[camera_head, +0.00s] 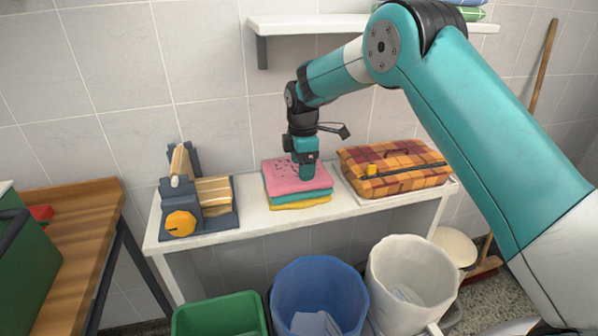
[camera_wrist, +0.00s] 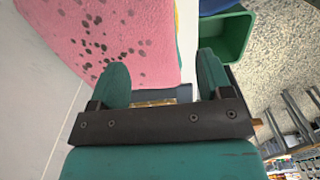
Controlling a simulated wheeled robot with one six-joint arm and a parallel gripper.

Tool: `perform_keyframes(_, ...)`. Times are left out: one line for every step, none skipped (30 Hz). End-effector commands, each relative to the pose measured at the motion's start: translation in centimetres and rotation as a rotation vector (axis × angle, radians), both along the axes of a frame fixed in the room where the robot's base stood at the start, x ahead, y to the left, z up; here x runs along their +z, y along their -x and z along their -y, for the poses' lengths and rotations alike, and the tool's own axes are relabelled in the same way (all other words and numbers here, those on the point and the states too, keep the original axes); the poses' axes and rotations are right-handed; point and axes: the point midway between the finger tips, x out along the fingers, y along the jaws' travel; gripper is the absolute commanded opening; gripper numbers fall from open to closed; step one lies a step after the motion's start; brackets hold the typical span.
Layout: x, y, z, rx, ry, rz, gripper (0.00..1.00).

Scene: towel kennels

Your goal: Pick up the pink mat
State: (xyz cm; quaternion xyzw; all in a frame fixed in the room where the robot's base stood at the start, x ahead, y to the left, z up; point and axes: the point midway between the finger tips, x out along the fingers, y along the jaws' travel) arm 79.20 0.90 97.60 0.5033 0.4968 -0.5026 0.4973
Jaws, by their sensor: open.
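The pink mat (camera_head: 288,178) has dark specks and lies flat on top of a folded teal mat (camera_head: 283,197) and a yellow one (camera_head: 303,204) on a white shelf. My gripper (camera_head: 306,174) points down at the right part of the pink mat and hides a bit of it. In the wrist view the speckled pink mat (camera_wrist: 120,38) fills the upper left. The fingers of my gripper (camera_wrist: 163,70) are apart there, with the mat's edge showing beyond and between them. Whether the fingertips touch the mat cannot be told.
A grey device with a yellow knob (camera_head: 181,223) stands left on the white shelf (camera_head: 254,222). A plaid case (camera_head: 390,165) lies in a tray to the right. Green (camera_head: 222,318), blue (camera_head: 318,290) and white (camera_head: 412,275) bins stand in front. An upper shelf (camera_head: 310,24) hangs behind.

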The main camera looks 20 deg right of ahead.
Motion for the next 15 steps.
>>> perform_keyframes(-0.9, 0.1, 0.0, -0.001, 0.001, -0.005, 0.72)
perform_keyframes(-1.3, 0.1, 0.1, -0.001, 0.001, -0.005, 0.72)
perform_keyframes(-2.1, 0.1, 0.1, -0.002, 0.001, -0.006, 0.72)
perform_keyframes(-2.6, 0.1, 0.1, -0.002, 0.001, -0.005, 0.72)
perform_keyframes(-3.1, 0.1, 0.2, -0.003, 0.001, -0.005, 0.72)
perform_keyframes(-3.7, 0.1, 0.2, -0.003, 0.001, -0.005, 0.72)
perform_keyframes(-4.1, 0.1, 0.2, -0.003, 0.000, -0.004, 0.72)
perform_keyframes(-4.4, 0.1, 0.2, -0.004, 0.000, -0.003, 0.72)
perform_keyframes(-4.8, 0.1, 0.3, -0.004, 0.000, -0.003, 0.72)
perform_keyframes(-5.0, 0.1, 0.3, -0.004, 0.000, -0.003, 0.72)
perform_keyframes(-5.2, 0.1, 0.3, -0.004, 0.000, -0.002, 0.72)
perform_keyframes(-5.3, 0.0, 0.3, -0.005, 0.000, -0.001, 0.72)
perform_keyframes(-5.3, 0.0, 0.3, -0.005, 0.000, -0.001, 0.72)
perform_keyframes(-5.3, 0.0, 0.3, -0.005, 0.000, 0.000, 0.72)
perform_keyframes(-5.3, 0.0, 0.3, -0.005, 0.000, 0.000, 0.72)
